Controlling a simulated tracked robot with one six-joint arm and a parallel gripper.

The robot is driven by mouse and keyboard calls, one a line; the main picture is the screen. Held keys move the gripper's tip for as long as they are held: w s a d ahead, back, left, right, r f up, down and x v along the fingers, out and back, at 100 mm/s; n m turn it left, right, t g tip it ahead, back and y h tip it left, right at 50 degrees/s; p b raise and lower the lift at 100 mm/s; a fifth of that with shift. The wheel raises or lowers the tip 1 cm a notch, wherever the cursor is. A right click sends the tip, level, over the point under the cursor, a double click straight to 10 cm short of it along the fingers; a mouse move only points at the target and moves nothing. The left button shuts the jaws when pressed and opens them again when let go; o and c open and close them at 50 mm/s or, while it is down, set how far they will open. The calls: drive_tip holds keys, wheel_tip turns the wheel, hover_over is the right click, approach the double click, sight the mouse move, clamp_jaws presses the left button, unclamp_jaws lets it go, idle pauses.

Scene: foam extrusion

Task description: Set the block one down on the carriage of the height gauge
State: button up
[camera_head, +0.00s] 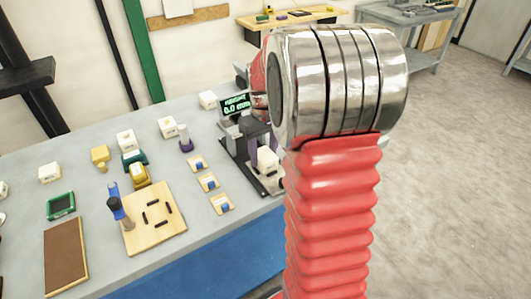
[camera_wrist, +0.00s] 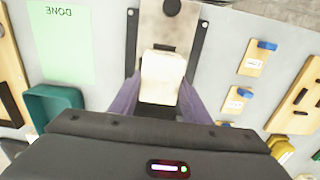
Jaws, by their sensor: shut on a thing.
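The height gauge (camera_head: 236,119) stands on the grey table, its green display reading 0.0 mm. A cream block, block one (camera_wrist: 162,78), sits between the purple fingers of my gripper (camera_wrist: 161,90), which is shut on it. The block also shows in the head view (camera_head: 267,157), low over the gauge's dark base. In the wrist view a bare metal plate with black side strips (camera_wrist: 170,22) lies just beyond the block. The carriage is not clearly seen; my gripper and the block cover that part. I cannot tell whether the block touches anything below.
Several small wooden plates with blue parts (camera_head: 208,182) lie in front of the gauge. More cream blocks (camera_head: 126,139) stand at the left.

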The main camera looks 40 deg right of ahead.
drive_tip(key=shift+f, duration=0.25)
idle(0.3)
drive_tip(key=o, duration=1.1)
wheel_tip(320, 180, up, 14)
drive_tip(key=shift+f, duration=0.15)
idle(0.5)
